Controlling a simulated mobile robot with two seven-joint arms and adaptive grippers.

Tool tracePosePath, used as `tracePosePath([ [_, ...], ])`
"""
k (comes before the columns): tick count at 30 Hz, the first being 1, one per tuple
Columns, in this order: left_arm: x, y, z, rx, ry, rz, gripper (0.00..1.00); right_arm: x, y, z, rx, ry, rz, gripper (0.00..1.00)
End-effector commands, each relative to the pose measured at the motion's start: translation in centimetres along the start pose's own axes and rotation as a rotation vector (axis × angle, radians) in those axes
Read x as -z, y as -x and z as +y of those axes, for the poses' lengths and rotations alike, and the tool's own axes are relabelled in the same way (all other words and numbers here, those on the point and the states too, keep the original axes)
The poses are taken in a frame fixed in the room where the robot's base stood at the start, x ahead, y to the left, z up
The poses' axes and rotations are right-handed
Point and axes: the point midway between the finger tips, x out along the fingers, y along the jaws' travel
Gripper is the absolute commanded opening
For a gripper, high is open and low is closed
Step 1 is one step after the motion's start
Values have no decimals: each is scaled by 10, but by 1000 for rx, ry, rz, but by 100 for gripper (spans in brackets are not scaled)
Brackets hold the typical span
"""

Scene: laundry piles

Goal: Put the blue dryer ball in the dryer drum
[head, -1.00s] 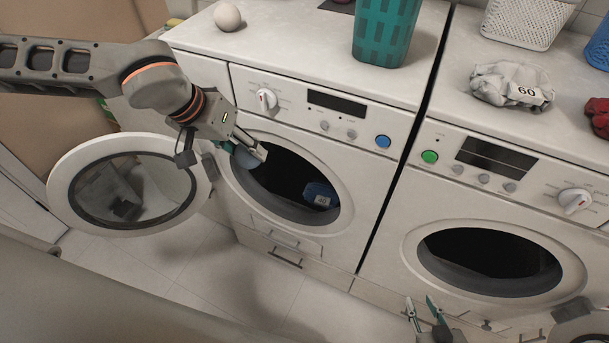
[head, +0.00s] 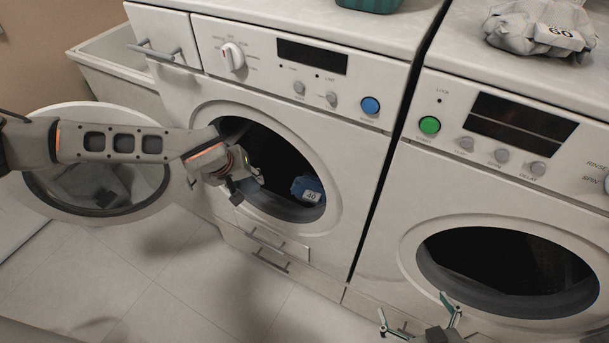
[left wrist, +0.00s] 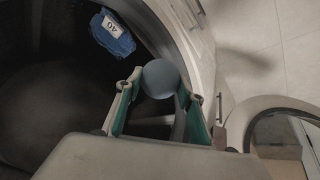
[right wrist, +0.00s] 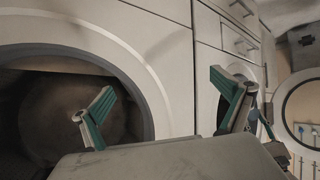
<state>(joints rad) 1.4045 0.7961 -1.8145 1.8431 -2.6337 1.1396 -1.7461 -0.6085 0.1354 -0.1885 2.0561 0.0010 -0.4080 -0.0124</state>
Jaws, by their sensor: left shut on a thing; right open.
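The blue dryer ball (left wrist: 160,76) is between the fingertips of my left gripper, which is shut on it, in the left wrist view. In the head view my left gripper (head: 251,181) is at the left side of the left machine's round opening. I cannot make out the ball there. The dark drum (head: 270,145) of that machine is open and holds a blue cloth bundle (head: 304,187) tagged 40, which also shows in the left wrist view (left wrist: 111,38). My right gripper (head: 418,318) is open and empty in front of the right machine.
The left machine's round door (head: 97,190) is swung open to the left, behind my left forearm. The right machine's opening (head: 505,262) is open and dark. A grey cloth bundle (head: 520,25) tagged 60 and a green basket (head: 375,4) are on top. The tiled floor in front is clear.

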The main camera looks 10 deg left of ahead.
Motion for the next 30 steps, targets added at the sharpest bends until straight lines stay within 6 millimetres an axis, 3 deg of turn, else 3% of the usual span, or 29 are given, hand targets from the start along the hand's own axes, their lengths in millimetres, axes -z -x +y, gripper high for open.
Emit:
tracePosePath([
  [1, -21, -37, -9, 16, 21, -14, 18, -20, -4, -6, 8, 0, -23, 100],
  [4, -36, -72, -15, 29, 58, 0, 18, -33, -6, -11, 15, 3, -37, 100],
  [7, -46, -95, -19, 37, 81, 13, 18, -40, -7, -13, 19, 6, -44, 100],
  [13, -51, -113, -20, 39, 102, 29, 18, -44, -9, -14, 23, 12, -45, 100],
  [20, -35, -128, -13, 43, 108, 21, 18, -48, -14, -18, 33, 12, -40, 100],
  [30, 26, -161, 17, 43, 106, 22, 18, -47, -20, -30, 56, 1, -31, 100],
])
